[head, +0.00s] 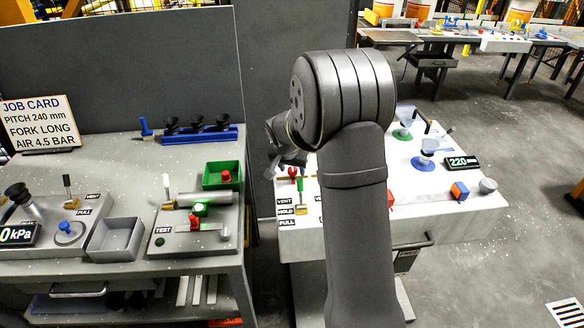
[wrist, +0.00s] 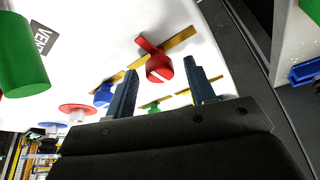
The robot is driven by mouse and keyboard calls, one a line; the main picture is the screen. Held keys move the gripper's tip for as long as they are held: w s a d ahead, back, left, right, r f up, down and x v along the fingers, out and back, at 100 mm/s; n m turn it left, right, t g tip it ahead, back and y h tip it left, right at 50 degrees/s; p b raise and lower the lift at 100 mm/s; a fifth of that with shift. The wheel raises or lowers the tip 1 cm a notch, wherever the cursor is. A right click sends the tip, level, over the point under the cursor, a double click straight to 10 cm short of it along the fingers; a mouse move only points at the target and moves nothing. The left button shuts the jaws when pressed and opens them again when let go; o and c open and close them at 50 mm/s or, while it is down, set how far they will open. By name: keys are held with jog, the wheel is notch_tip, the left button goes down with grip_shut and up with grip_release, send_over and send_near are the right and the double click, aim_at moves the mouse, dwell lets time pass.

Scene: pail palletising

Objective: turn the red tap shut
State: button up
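The red tap (wrist: 158,67) sits on a brass pipe on the white bench top in the wrist view. Its short lever points to the upper left, at an angle across the pipe, and a pale line marks its round cap. My gripper (wrist: 160,72) is open, its two dark fingers apart on either side of the tap's lower part in the picture. I see nothing held, and contact cannot be told. In the head view the red tap (head: 292,172) shows just below my gripper (head: 273,168), partly hidden by my arm.
A blue tap (wrist: 103,96) and a green tap (wrist: 154,108) stand close by on the white bench. A large green cylinder (wrist: 22,58) is at the upper left. In the head view, the left bench (head: 150,268) holds a green bin (head: 222,176) and a test station.

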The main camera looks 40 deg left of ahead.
jog(key=v, duration=1.7)
jog(key=shift+s, duration=0.2)
jog(key=shift+r, duration=0.1)
jog(key=x, duration=1.7)
jog(key=shift+w, duration=0.25)
